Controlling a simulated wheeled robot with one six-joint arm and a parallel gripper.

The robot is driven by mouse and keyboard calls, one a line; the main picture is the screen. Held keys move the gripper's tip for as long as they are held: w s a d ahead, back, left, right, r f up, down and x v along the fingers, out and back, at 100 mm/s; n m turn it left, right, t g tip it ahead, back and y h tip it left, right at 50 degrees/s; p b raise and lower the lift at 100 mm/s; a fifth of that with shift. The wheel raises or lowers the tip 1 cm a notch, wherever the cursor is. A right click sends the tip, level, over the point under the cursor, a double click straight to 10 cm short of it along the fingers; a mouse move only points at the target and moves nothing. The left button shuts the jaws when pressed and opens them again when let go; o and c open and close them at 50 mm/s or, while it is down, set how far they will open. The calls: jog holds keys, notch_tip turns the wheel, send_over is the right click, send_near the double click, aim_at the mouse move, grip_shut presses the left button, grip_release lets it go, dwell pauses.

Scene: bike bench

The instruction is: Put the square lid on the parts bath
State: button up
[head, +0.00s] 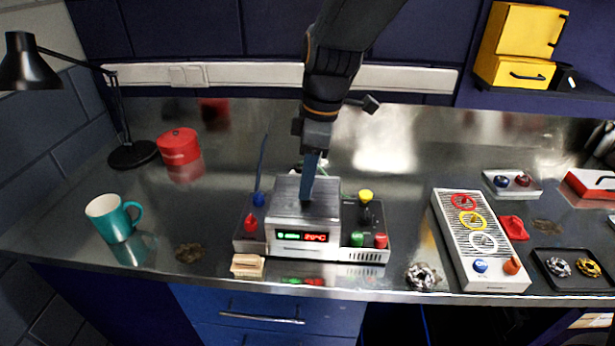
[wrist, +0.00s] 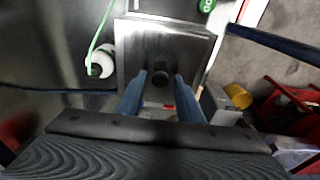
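The parts bath (head: 303,237) is a steel box with a lit green and red display, on the bench in the middle of the head view. The square lid (wrist: 192,58) is a grey metal plate with a dark round knob (wrist: 160,79) at its centre. In the head view the lid (head: 284,206) lies over the top of the bath; I cannot tell whether it is fully seated. My gripper (wrist: 161,80) points down over the lid, its blue fingers on either side of the knob with gaps showing. It also shows in the head view (head: 309,198).
A tray with a red knob (head: 250,224) and blue-handled tool is left of the bath. A tray with green, red and yellow parts (head: 366,240) is right. A teal mug (head: 115,220) and red pot (head: 178,146) stand left. A ringed panel (head: 478,238) is right.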

jog(key=shift+o, duration=0.7)
notch_tip(320, 180, up, 7)
jog(key=d+b, duration=0.1)
jog(key=b, duration=0.1)
jog(key=d+f+m, duration=0.3)
jog(key=d+m, duration=0.1)
jog(key=d, duration=0.1)
jog(key=s+d+f+m+t, duration=0.1)
jog(key=d+f+m, duration=0.2)
jog(key=d, duration=0.3)
jog(key=d+f+m+t+h, duration=0.1)
jog(key=d+f+m, duration=0.2)
jog(key=d+m, duration=0.2)
jog(key=shift+s+d+f, duration=0.25)
jog(key=shift+s+d, duration=0.1)
jog(key=shift+d, duration=0.1)
jog(key=s+d+f+m, duration=0.1)
jog(key=d+f+m, duration=0.1)
jog(key=s+d+f+m+b, duration=0.1)
jog(key=s+d+f+m, duration=0.3)
jog(key=shift+s+d+f+h+b, duration=0.1)
jog(key=shift+f+h+b, duration=0.25)
jog(key=shift+f+h, duration=0.05)
jog(key=shift+s+g, duration=0.25)
jog(key=shift+g, duration=0.05)
